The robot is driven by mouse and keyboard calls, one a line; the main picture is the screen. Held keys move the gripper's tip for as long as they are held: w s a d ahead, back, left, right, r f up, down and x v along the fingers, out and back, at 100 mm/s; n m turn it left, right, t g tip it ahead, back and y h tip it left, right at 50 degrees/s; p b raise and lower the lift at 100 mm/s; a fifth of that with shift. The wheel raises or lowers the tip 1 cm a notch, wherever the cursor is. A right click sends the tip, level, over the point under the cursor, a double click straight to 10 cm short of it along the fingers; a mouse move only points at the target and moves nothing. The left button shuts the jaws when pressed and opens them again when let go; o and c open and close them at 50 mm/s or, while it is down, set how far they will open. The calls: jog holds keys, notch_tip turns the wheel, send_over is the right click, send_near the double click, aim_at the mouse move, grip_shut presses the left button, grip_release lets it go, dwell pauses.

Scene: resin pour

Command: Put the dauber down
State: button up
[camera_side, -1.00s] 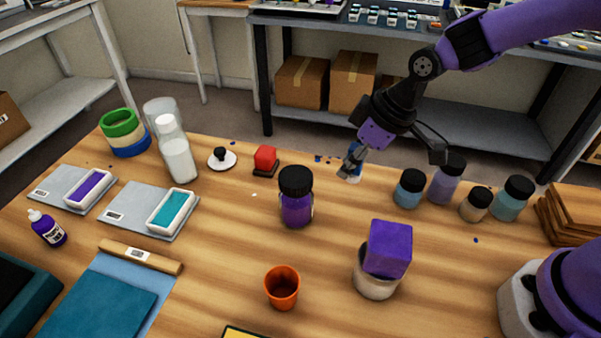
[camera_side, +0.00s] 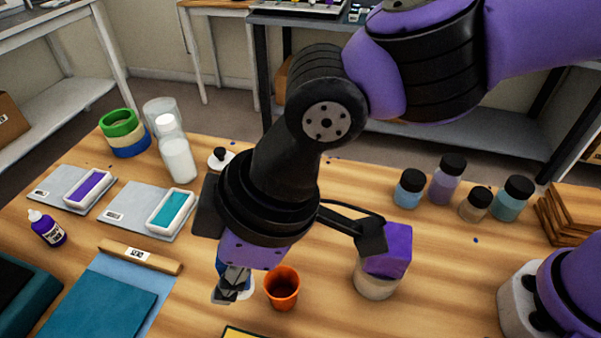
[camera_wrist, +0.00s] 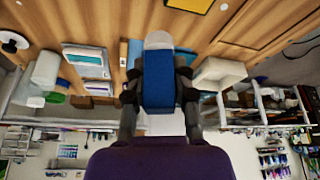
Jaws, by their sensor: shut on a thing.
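My gripper (camera_side: 232,286) hangs low over the front middle of the table, just left of the orange cup (camera_side: 282,288). It is shut on the dauber. In the wrist view the dauber (camera_wrist: 159,80) has a blue body between my two fingers (camera_wrist: 159,100) and a pale rounded end beyond them. In the side view the fingers hide most of the dauber; only bits of blue and white show. I cannot tell whether it touches the table.
Blue sheets (camera_side: 110,300) and a wooden bar (camera_side: 140,257) lie to the left. Two ink pads on grey boards lie farther back. Several capped jars stand at the back right.

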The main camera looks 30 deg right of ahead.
jog(key=shift+n, duration=0.4)
jog(key=w+f, duration=0.2)
jog(key=w, duration=0.1)
jog(key=w+f, duration=0.2)
jog(key=w, duration=0.1)
jog(key=w+f, duration=0.3)
jog(key=shift+w+a+f, duration=0.1)
jog(key=shift+w+a, duration=0.2)
jog(key=shift+a, duration=0.05)
jog(key=shift+f, duration=2)
jog(key=shift+f, duration=0.15)
jog(key=o, duration=0.9)
jog(key=shift+o, duration=0.2)
